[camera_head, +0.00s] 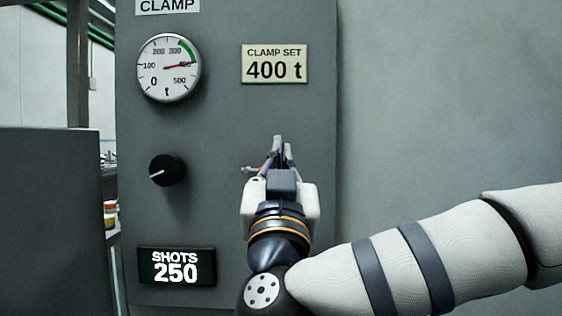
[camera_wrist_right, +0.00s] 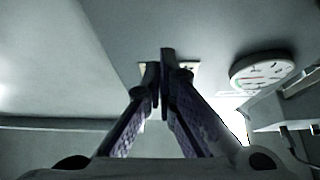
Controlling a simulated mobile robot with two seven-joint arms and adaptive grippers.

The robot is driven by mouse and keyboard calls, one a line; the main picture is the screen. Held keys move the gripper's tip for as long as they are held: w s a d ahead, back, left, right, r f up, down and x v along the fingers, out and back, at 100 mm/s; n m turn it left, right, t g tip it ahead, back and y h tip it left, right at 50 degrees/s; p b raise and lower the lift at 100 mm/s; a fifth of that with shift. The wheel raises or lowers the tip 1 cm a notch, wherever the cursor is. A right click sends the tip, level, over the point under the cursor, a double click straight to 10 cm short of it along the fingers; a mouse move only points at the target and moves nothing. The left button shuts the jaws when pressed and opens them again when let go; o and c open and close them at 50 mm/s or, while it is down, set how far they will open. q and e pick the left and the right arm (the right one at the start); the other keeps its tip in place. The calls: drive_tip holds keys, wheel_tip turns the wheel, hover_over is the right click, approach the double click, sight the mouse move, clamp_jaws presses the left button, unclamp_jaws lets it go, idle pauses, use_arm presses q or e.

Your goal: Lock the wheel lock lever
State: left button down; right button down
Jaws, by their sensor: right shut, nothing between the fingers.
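My right gripper (camera_head: 280,145) is in front of the grey clamp panel, below the clamp set sign, with its fingers pointing up and toward the panel. Its fingers are together and empty. In the right wrist view the fingers of the gripper (camera_wrist_right: 161,68) also meet at their tips. A small pale metal piece (camera_head: 249,169) sticks out just left of the fingers. It is mostly hidden behind the gripper, and I cannot tell whether it is the wheel lock lever. No wheel shows clearly. My left gripper is not in view.
The grey panel (camera_head: 225,130) bears a round clamp gauge (camera_head: 169,68), a sign reading 400 t (camera_head: 274,64), a black knob (camera_head: 167,170) and a shots display reading 250 (camera_head: 176,266). A dark grey cabinet (camera_head: 50,220) stands at the left. The wall at the right is bare.

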drive_tip(key=x, duration=0.6)
wheel_tip(320, 180, down, 4)
drive_tip(key=shift+w+a+f, duration=0.1)
drive_tip(key=shift+w+f, duration=0.05)
drive_tip(key=shift+w, duration=0.1)
